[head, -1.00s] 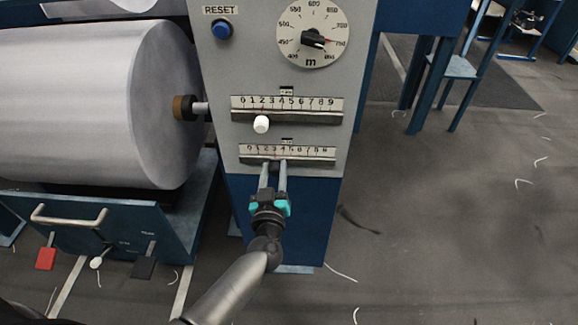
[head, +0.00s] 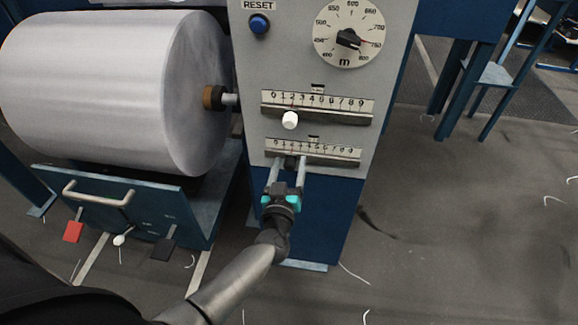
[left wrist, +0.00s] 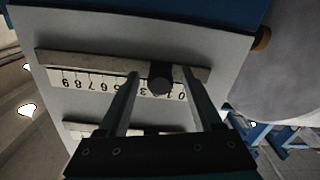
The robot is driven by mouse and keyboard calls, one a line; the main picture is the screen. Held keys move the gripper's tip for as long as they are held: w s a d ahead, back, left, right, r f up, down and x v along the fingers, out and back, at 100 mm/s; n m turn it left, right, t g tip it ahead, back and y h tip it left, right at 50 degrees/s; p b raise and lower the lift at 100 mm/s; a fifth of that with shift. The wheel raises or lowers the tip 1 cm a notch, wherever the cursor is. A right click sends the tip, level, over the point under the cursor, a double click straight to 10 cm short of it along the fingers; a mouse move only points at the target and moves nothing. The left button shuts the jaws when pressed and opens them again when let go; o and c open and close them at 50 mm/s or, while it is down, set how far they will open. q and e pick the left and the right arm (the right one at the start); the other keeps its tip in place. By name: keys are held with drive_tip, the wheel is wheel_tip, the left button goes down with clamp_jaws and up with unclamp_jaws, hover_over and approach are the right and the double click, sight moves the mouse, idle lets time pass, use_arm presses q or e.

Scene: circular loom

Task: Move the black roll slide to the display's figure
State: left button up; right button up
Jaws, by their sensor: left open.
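The black roll slide (head: 289,162) is a dark knob on the lower scale (head: 345,152) of the grey panel. In the left wrist view the knob (left wrist: 161,77) sits near the low end, around 2, partly covering the figures. My left gripper (head: 289,168) is open at the lower scale, one finger on each side of the knob. In the left wrist view the fingers (left wrist: 160,84) straddle it with a gap on both sides. The small display (head: 313,138) above the lower scale is too small to read. My right gripper is not in view.
A white knob (head: 290,120) sits on the upper scale (head: 340,103), just above my gripper. A blue RESET button (head: 259,24) and a round dial (head: 349,33) are higher up. A large pale roll (head: 100,90) stands left. The floor (head: 440,230) at right is mostly clear.

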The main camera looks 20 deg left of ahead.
use_arm(q)
drive_tip(key=shift+s+d, duration=0.1)
drive_tip(key=shift+s, duration=0.15)
drive_tip(key=p+v, duration=0.4)
drive_tip(key=v, duration=1)
drive_tip(key=shift+s, duration=0.35)
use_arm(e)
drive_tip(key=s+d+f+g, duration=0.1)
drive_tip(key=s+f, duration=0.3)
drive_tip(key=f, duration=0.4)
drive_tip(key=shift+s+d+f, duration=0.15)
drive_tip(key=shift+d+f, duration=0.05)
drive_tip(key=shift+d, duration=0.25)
use_arm(q)
drive_tip(key=shift+d, duration=0.1)
drive_tip(key=shift+c, duration=0.3)
